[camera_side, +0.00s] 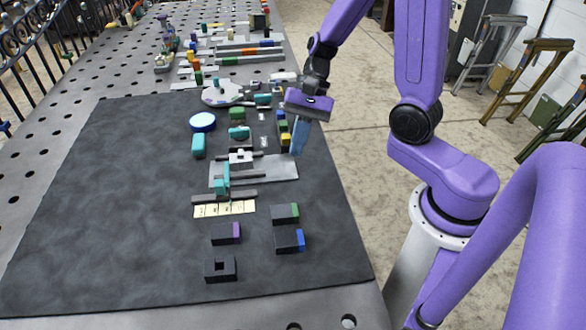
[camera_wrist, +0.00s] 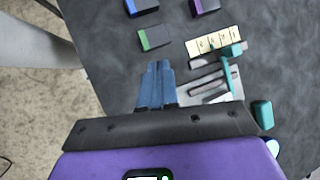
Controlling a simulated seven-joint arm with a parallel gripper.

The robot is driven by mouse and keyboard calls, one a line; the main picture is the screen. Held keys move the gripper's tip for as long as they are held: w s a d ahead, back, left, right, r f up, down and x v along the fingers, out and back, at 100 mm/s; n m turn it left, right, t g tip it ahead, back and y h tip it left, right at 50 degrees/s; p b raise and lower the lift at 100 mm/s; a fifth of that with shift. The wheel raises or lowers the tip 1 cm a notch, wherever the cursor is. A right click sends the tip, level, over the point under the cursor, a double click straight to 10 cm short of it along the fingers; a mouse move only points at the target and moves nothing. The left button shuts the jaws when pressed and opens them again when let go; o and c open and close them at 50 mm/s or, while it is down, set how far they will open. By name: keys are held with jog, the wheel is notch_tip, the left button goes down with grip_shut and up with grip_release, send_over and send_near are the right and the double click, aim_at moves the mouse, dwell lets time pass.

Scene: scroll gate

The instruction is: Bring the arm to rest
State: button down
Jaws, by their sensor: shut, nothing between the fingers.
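My gripper (camera_side: 299,141) hangs from the purple arm near the right edge of the dark mat (camera_side: 110,180). Its blue fingers are together and empty, pointing down above the right end of the grey plate (camera_side: 282,167). In the wrist view the shut fingers (camera_wrist: 157,72) point toward a dark block with a green end (camera_wrist: 154,38). No object is held. How high the fingertips are above the mat is hard to tell.
The grey plate carries a teal upright piece (camera_side: 222,178) and dark rails. A cream numbered strip (camera_side: 224,209) lies in front. Dark blocks with a purple end (camera_side: 226,234) and a blue end (camera_side: 290,241) stand nearer. A blue disc (camera_side: 203,122) lies behind. The mat's left side is clear.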

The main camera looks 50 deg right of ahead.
jog(key=s+r+n+h, duration=0.2)
jog(key=s+n+h, duration=0.1)
jog(key=s+n, duration=0.5)
jog(key=s+r+n+t+h, duration=0.1)
jog(key=s+r+n+h, duration=0.1)
jog(key=s+n, duration=0.6)
jog(key=shift+d+r+n+h, duration=0.15)
jog(key=shift+r+n+h, duration=0.3)
jog(key=shift+n, duration=3.05)
jog(key=shift+s+f, duration=0.1)
